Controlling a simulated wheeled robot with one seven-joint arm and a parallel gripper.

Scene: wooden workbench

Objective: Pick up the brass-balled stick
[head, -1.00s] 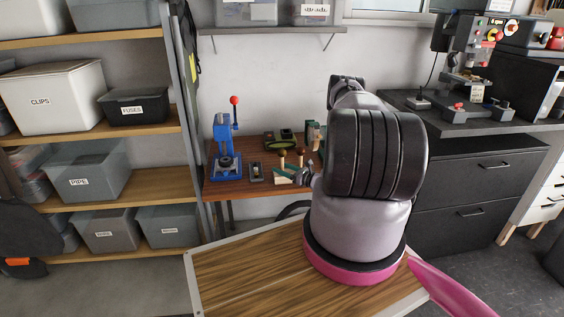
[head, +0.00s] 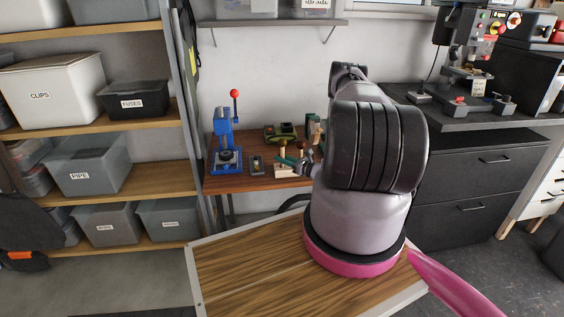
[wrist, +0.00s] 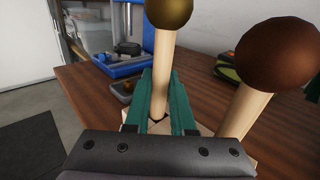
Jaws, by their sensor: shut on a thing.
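The brass-balled stick, a pale wooden shaft topped by a brass ball (wrist: 170,11), stands upright in the wrist view. It is small in the head view (head: 282,144). My gripper (wrist: 164,100) is shut on its shaft, with one green finger on each side below the ball. It also shows in the head view (head: 288,160), partly hidden by my arm.
A second stick with a brown ball (wrist: 275,55) stands close on the right, leaning in the wrist view. A blue press (head: 224,150) and a small dark block (head: 257,165) are to the left. A green-and-black object (head: 280,133) lies behind. Bare wooden tabletop (head: 240,183) shows in front.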

